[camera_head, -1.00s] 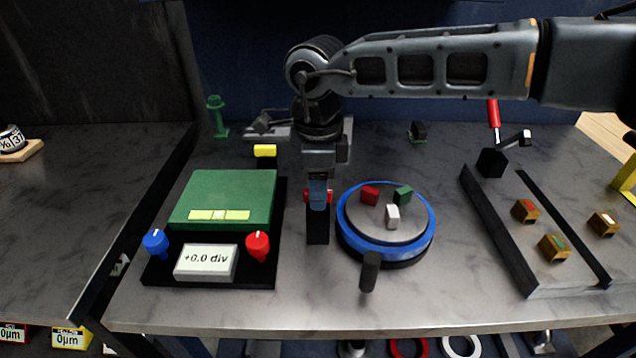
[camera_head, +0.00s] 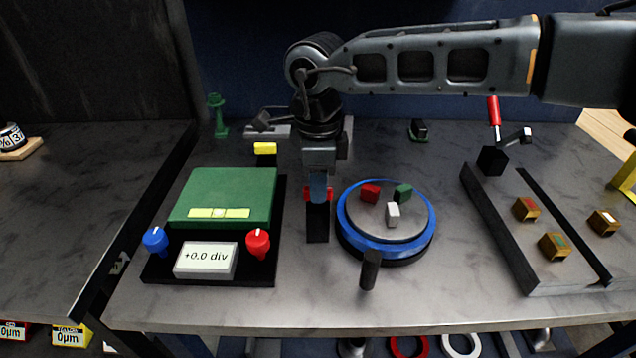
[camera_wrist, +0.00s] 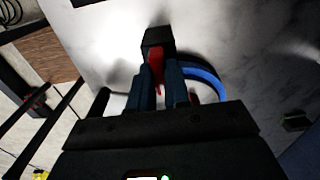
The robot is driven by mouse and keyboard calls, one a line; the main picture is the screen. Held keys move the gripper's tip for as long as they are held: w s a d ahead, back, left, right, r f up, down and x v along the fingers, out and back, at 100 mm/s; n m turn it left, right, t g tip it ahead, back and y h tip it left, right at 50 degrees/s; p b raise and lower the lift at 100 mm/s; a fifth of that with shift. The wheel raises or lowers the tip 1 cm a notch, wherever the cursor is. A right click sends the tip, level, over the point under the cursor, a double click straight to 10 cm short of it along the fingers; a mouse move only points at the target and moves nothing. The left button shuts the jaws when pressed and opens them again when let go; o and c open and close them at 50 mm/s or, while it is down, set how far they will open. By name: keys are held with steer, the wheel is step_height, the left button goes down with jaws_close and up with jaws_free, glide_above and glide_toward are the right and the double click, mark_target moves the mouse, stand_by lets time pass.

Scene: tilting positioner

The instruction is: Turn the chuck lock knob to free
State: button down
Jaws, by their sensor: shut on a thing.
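The round chuck has a blue ring (camera_head: 345,225) and a grey top plate with a red, a green and a white block on it. Just left of it stands a black post (camera_head: 318,226) with a red knob (camera_head: 308,194) on top, which I take as the chuck lock knob. My gripper (camera_head: 318,188) points down and is shut on the red knob, whose red shows on both sides of the fingers. In the wrist view the red knob (camera_wrist: 156,66) lies between the blue-grey fingertips (camera_wrist: 160,82). The fingers hide part of it.
Left is a green plate (camera_head: 225,190) on a black base with a blue knob (camera_head: 155,240), another red knob (camera_head: 257,243) and a "+0.0 div" display (camera_head: 206,260). A black handle (camera_head: 370,270) stands before the chuck. A railed fixture (camera_head: 500,230) stands right.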

steer(key=n+b, duration=0.2)
steer(key=n, duration=0.2)
steer(key=shift+f+b, duration=0.15)
steer(key=shift+b, duration=0.25)
steer(key=n+b, duration=0.2)
steer(key=n, duration=0.2)
steer(key=n+b, duration=0.1)
steer(key=n, duration=0.6)
steer(key=n+b, duration=0.1)
steer(key=n, duration=0.1)
steer(key=shift+r+n, duration=0.2)
steer(key=shift+n, duration=0.1)
steer(key=c, duration=1.1)
jaws_free()
